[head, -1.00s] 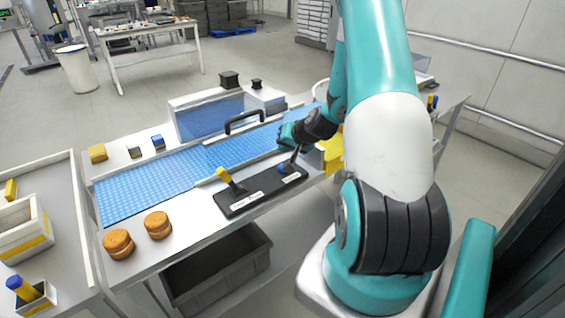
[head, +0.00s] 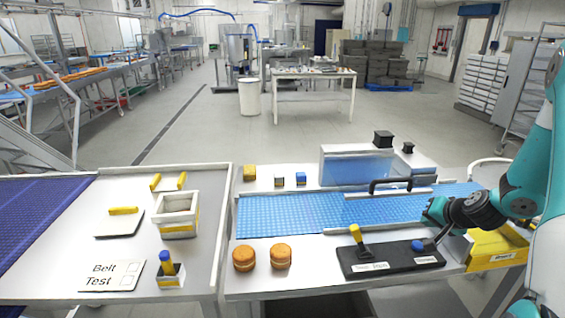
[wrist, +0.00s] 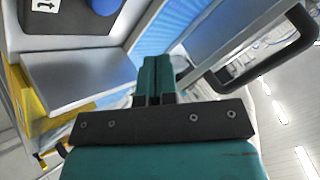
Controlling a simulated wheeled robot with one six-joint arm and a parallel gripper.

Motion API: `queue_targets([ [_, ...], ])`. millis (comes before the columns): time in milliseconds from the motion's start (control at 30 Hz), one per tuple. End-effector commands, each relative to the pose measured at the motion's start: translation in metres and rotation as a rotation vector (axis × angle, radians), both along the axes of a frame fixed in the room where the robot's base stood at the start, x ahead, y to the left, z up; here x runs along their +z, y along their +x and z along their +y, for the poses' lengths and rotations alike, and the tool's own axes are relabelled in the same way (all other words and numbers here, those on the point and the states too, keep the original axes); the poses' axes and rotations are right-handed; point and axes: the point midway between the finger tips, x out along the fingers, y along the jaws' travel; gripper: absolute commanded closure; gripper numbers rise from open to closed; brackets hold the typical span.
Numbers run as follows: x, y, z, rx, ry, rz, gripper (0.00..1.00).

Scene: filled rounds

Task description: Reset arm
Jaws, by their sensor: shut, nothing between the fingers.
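My arm (head: 530,175) comes in from the right edge of the head view. My gripper (head: 432,212) is over the right part of the blue conveyor belt (head: 290,215), close behind the black lever panel (head: 390,261). In the wrist view my gripper (wrist: 158,62) has its two teal fingers together with nothing between them. The panel carries a yellow-handled lever (head: 357,236) that stands tilted and a blue-knobbed lever (head: 418,245) that lies low to the right. I cannot tell whether my gripper touches anything.
A black handle (head: 390,183) arches over the belt near my gripper. A yellow bin (head: 497,248) is at the right end. Two filled rounds (head: 262,257) lie at the table's front left. A side table (head: 70,240) holds a white box (head: 178,230) and a "Belt Test" card (head: 111,275).

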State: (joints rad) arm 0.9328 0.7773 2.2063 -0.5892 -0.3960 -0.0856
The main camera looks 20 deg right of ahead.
Motion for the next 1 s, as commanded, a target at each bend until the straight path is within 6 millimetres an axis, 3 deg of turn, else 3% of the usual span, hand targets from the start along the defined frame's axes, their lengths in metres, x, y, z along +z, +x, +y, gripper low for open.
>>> queue_targets([
  [133,0.006,0.006,0.010,0.033,-0.001,0.003,1.00],
  [233,0.025,0.021,0.045,0.139,0.001,0.018,1.00],
  [367,0.064,0.037,0.129,0.379,0.000,0.061,1.00],
  [467,0.095,0.030,0.204,0.591,-0.009,0.113,1.00],
  [567,0.123,0.005,0.276,0.804,-0.031,0.171,1.00],
  [700,0.156,-0.059,0.360,1.099,-0.088,0.263,1.00],
  [833,0.176,-0.129,0.404,1.332,-0.156,0.343,1.00],
  [900,0.182,-0.159,0.414,1.420,-0.189,0.377,1.00],
  [1000,0.187,-0.187,0.420,1.500,-0.224,0.410,1.00],
])
